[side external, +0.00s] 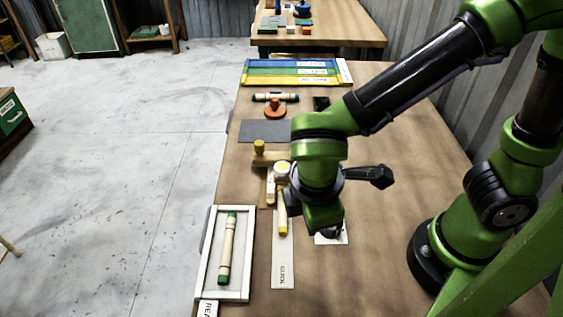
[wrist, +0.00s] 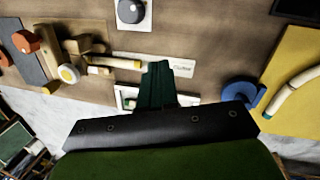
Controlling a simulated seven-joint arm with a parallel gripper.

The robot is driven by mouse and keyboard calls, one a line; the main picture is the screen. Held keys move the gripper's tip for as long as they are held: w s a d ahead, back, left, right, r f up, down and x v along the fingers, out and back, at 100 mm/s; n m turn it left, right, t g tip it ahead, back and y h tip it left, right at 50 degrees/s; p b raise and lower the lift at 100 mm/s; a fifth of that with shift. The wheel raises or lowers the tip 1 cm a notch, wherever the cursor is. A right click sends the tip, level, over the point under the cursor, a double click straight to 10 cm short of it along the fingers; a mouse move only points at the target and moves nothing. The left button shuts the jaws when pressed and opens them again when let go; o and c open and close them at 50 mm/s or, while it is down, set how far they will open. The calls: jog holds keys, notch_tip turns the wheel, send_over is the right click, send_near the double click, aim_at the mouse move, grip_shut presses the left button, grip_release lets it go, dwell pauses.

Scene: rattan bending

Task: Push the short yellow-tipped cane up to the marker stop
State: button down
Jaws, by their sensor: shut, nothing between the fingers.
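The short yellow-tipped cane (side external: 283,223) lies on a pale labelled strip (side external: 284,265), its yellow end toward the near side. It also shows in the wrist view (wrist: 112,63), yellow tip to the right. At its other end are wooden pieces with a white-and-yellow round cap (side external: 282,169), also in the wrist view (wrist: 69,73). I cannot tell which part is the marker stop, or whether the cane touches it. My gripper (wrist: 158,70) is shut and empty, just right of the yellow tip in the wrist view; contact is unclear. The arm hides its fingers in the side view.
A white tray (side external: 207,262) with a green-ended cane (side external: 228,250) is left of the strip. A white card (wrist: 147,42) with a dark knob (wrist: 131,11) lies on the strip's other side. A grey mat (side external: 262,131) and orange knob (side external: 275,110) are farther back.

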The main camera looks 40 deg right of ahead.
aim_at(281, 222)
jog(key=s+a+f+n+t+h, duration=0.1)
jog(key=a+f+n, duration=0.1)
jog(key=n, duration=0.1)
jog(key=s+a+f+n+t+h, duration=0.1)
jog(key=a+n, duration=0.1)
jog(key=n, duration=0.1)
jog(key=s+a+f+n+h, duration=0.1)
jog(key=a+f+n, duration=0.1)
jog(key=a+n, duration=0.1)
jog(key=shift+s+f+n+t+h, duration=0.1)
jog(key=shift+f+n+t+h, duration=0.3)
jog(key=shift+n, duration=0.2)
jog(key=shift+a+f+n+t, duration=0.3)
jog(key=shift+a+n+t, duration=0.3)
jog(key=shift+a+n, duration=0.45)
jog(key=w+d+f+n, duration=0.1)
jog(key=w, duration=0.1)
jog(key=w+d+f+n+t, duration=0.1)
jog(key=w+d+f, duration=0.1)
jog(key=w+d+f+n, duration=0.1)
jog(key=w+f, duration=0.1)
jog(key=w, duration=0.1)
jog(key=shift+d+f+h, duration=0.2)
jog(key=shift+d+h, duration=0.1)
jog(key=shift+d, duration=0.1)
jog(key=shift+w+d, duration=1.4)
jog(key=shift+w+d, duration=1.35)
jog(key=shift+d, duration=0.05)
